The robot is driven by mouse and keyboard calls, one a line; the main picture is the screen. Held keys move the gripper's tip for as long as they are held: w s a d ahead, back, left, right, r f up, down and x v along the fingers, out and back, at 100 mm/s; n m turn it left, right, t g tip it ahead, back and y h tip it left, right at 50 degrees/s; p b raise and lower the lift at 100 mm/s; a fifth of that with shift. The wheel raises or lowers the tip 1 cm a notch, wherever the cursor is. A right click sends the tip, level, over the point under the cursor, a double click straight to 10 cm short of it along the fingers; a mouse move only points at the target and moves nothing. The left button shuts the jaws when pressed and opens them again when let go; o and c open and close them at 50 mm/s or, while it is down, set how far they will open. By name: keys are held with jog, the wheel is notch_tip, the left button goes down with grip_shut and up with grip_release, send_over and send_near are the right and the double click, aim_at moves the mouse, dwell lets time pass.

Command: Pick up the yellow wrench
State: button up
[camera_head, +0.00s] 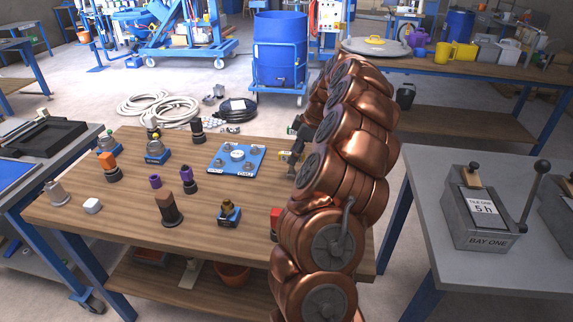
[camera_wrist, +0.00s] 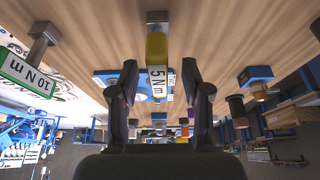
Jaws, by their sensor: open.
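The yellow wrench (camera_wrist: 157,46) shows in the wrist view as a yellow block with a white "5 N m" label, under a grey metal end. It lines up with the gap between the two dark fingers of my gripper (camera_wrist: 160,75), which are apart with a finger on each side. No contact shows, and I cannot tell how far the wrench reaches between the fingers. In the head view my gripper (camera_head: 297,138) is over the right part of the wooden table (camera_head: 110,215); a small yellow piece (camera_head: 284,156) shows beside it, mostly hidden by my arm.
A green block labelled "10 N m" (camera_wrist: 28,74) is on the left in the wrist view. A blue plate with several round posts (camera_head: 237,159) lies left of my gripper. Several small coloured tools and blue-based stands, including one (camera_head: 229,212), occupy the table. My arm hides its right side.

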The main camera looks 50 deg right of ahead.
jog(key=p+x, duration=0.1)
jog(key=x, duration=0.3)
jog(key=shift+w+a+f, duration=0.1)
jog(key=shift+w+f, duration=0.05)
jog(key=shift+c, duration=0.3)
grip_shut()
